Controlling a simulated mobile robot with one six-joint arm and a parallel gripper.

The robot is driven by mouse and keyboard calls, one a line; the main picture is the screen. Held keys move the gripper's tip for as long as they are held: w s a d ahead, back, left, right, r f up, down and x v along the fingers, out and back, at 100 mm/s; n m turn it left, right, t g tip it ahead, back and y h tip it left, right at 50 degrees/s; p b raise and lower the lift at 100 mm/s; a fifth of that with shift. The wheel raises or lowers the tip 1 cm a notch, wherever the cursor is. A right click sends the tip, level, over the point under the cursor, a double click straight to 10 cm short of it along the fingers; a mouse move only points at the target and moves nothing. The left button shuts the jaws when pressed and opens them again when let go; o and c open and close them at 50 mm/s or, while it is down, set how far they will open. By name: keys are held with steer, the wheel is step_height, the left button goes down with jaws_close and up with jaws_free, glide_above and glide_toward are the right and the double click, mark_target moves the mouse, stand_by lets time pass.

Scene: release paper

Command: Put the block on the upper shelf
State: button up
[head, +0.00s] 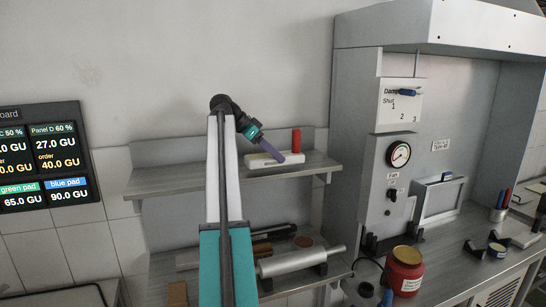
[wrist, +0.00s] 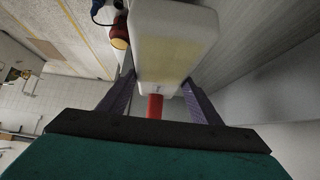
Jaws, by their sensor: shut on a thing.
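A long white block (head: 262,161) shows at the upper shelf (head: 170,180), near its right part. I cannot tell if it touches the shelf. My gripper (head: 288,155), with purple fingers, reaches down to the block from the left. In the wrist view my gripper (wrist: 159,88) has a finger on each side of the block (wrist: 172,45), which has a pale yellow face, and is shut on it. A red cylinder (head: 296,141) stands upright on the upper shelf just right of the block. It also shows in the wrist view (wrist: 155,106) between the fingers.
The lower shelf (head: 335,270) holds a grey roller (head: 300,262) and dark items. A fume hood (head: 365,130) with a gauge stands at the right. A red jar (head: 404,272) is on the bench. The left part of the upper shelf is bare.

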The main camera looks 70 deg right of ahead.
mark_target(252, 157)
steer(key=shift+f+p, duration=0.5)
steer(key=shift+f, duration=0.5)
steer(key=shift+f, duration=0.1)
steer(key=o, duration=1.4)
steer(key=b+v, duration=0.5)
steer(key=v, duration=0.6)
steer(key=shift+b, duration=0.3)
steer(key=shift+w+a+r, duration=0.2)
steer(key=shift+a+r, duration=0.15)
steer(key=shift+r, duration=0.1)
